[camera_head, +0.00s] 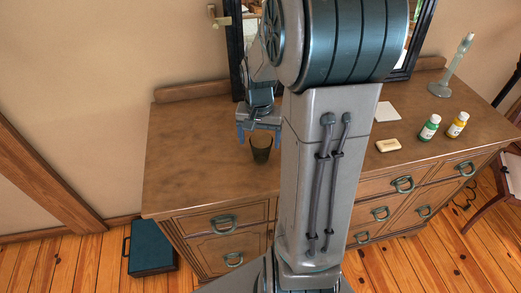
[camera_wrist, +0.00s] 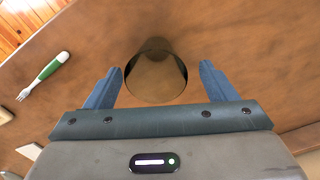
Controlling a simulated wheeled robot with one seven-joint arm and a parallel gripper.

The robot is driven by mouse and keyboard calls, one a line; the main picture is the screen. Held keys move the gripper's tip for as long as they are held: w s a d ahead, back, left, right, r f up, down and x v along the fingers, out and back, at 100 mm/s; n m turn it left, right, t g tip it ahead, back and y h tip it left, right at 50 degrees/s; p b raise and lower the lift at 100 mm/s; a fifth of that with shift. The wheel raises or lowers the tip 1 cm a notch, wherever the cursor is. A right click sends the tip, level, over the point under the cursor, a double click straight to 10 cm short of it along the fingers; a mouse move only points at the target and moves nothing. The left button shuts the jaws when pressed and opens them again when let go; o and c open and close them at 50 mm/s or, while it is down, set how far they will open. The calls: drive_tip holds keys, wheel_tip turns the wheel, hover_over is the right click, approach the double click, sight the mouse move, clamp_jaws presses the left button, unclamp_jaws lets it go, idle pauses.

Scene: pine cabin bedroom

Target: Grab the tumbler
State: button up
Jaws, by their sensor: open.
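The tumbler (camera_head: 261,149) is a dark, see-through cup standing upright on the wooden dresser, just left of my arm in the head view. In the wrist view the tumbler (camera_wrist: 155,76) shows from above, centred ahead of the fingers. My gripper (camera_head: 259,137) is close to the tumbler, with its blue fingers pointing down. In the wrist view my gripper (camera_wrist: 161,82) is open, one finger on each side of the tumbler's near part, with small gaps visible. I cannot tell how deep the tumbler sits between the fingers.
The dresser top (camera_head: 200,150) is clear to the left. A green-handled fork (camera_wrist: 43,76) lies on it. A soap bar (camera_head: 388,145), a white card (camera_head: 387,112), a green bottle (camera_head: 429,127), a yellow bottle (camera_head: 457,125) and a candlestick (camera_head: 452,68) stand right. A mirror rises behind.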

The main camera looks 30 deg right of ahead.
drive_tip(key=shift+d+f+p, duration=0.15)
drive_tip(key=shift+f+p, duration=0.15)
drive_tip(key=shift+f, duration=1)
drive_tip(key=shift+d+f+p, duration=0.1)
drive_tip(key=shift+f+p, duration=0.15)
drive_tip(key=shift+f, duration=1)
drive_tip(key=c, duration=1.1)
